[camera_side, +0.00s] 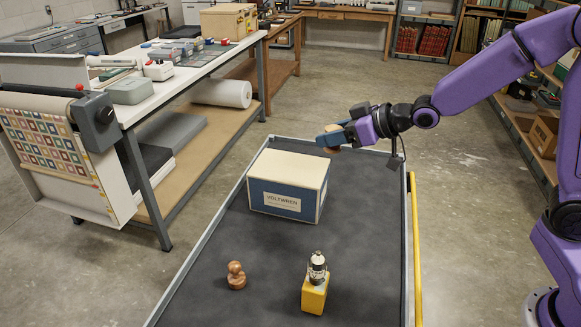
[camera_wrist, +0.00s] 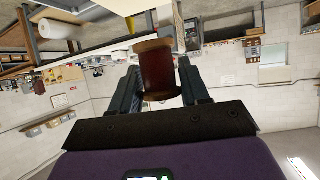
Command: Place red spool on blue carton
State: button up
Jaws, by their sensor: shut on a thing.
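The red spool (camera_wrist: 158,72), dark red with wooden flanges, sits between the two fingers of my gripper (camera_wrist: 160,85) in the wrist view. In the side view my gripper (camera_side: 331,138) is shut on it, pointing left, with tan flange edges showing above and below the fingers. The blue carton (camera_side: 262,194), with a cream top and a white label, stands on the dark surface. My gripper appears above and beyond its far right corner, apart from it; the exact depth is hard to tell. The carton's top is bare.
A wooden knobbed piece (camera_side: 236,275) stands in front of the carton. A yellow block (camera_side: 314,296) with a metal-and-glass item (camera_side: 317,267) on it stands at front right. A yellow rail (camera_side: 416,250) runs along the right edge. A white workbench (camera_side: 180,82) stands left.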

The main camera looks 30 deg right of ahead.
jog(key=shift+w+d+r, duration=0.1)
jog(key=shift+w+r, duration=0.2)
jog(key=shift+w, duration=0.1)
jog(key=w+a+f, duration=0.2)
jog(key=w+f, duration=0.2)
jog(key=w, duration=0.4)
send_over(290, 166)
jog(key=f, duration=0.5)
jog(key=shift+s, duration=0.3)
jog(key=shift+w+f, duration=0.15)
jog(key=shift+f, duration=0.8)
jog(key=shift+w+f, duration=0.15)
jog(key=shift+f, duration=0.8)
jog(key=shift+f, duration=0.2)
jog(key=o, duration=1)
jog(key=shift+o, duration=0.2)
jog(key=shift+r, duration=0.1)
